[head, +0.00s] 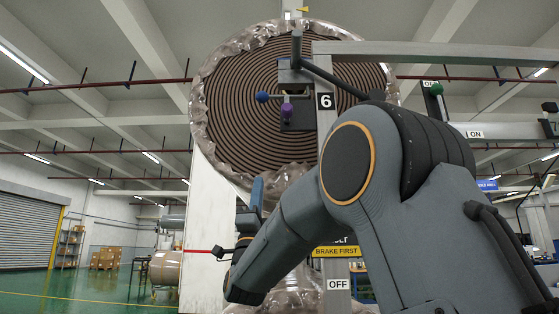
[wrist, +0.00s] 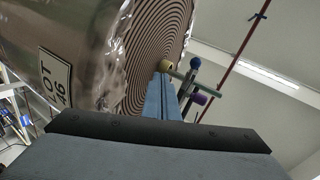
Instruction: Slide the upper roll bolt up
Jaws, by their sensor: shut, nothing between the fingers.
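The upper roll (head: 250,90) is a large brown spiral-wound roll in clear crinkled wrap, with its round end facing me. In front of its centre a grey bracket (head: 296,75) carries a small bar with a blue knob (head: 262,97) and a purple knob (head: 287,110); this looks like the bolt. The wrist view shows the blue knob (wrist: 195,62), the purple knob (wrist: 199,98) and a yellowish end (wrist: 163,65). My gripper (head: 257,190) points up below the bolt, its blue fingers (wrist: 169,92) shut together and empty. Whether the fingertips touch the bar I cannot tell.
A grey post with a "6" plate (head: 325,101) and a horizontal beam (head: 450,52) stand right of the bolt. A yellow "BRAKE FIRST" sign (head: 337,252) and an "OFF" label (head: 338,284) are lower down. A green knob (head: 436,89) is at the right. Floor at left is open.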

